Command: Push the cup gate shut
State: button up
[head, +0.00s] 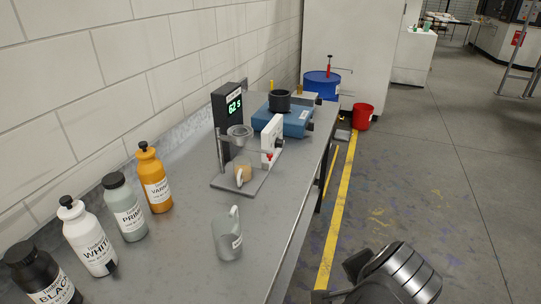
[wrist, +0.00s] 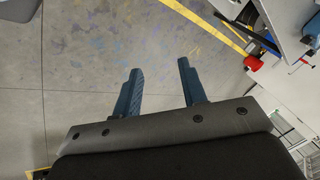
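A metal flow cup (head: 240,131) sits on a stand (head: 226,184) on the grey bench, in the middle of the head view. The cup gate is too small to make out clearly; a small red part (head: 268,156) shows to the right of the cup, by a white panel (head: 270,140). A clear beaker (head: 243,172) with tan contents stands below the cup. My gripper (wrist: 159,66) is open and empty, with its two blue fingers apart over the floor in the wrist view. In the head view it is at the bottom right, off the bench and well away from the stand.
A glass mug (head: 228,240) stands in front of the stand. Black, white (head: 90,240), primer (head: 125,210) and varnish (head: 154,180) bottles line the left. A lit display (head: 234,108) and a blue hot plate (head: 285,120) with a dark pot (head: 279,101) stand behind.

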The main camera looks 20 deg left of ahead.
jog(key=w+a+r+m+y, duration=0.3)
jog(key=w+r+m+y, duration=0.15)
jog(key=w, duration=0.45)
jog(key=w+a+r+m+y, duration=0.35)
jog(key=w+r, duration=0.25)
jog(key=w, duration=0.2)
jog(key=g+y, duration=0.5)
jog(key=y, duration=0.4)
send_near(270, 152)
jog(key=shift+m, duration=0.4)
jog(key=a, duration=1)
jog(key=shift+w+f, duration=0.1)
jog(key=shift+f, duration=0.3)
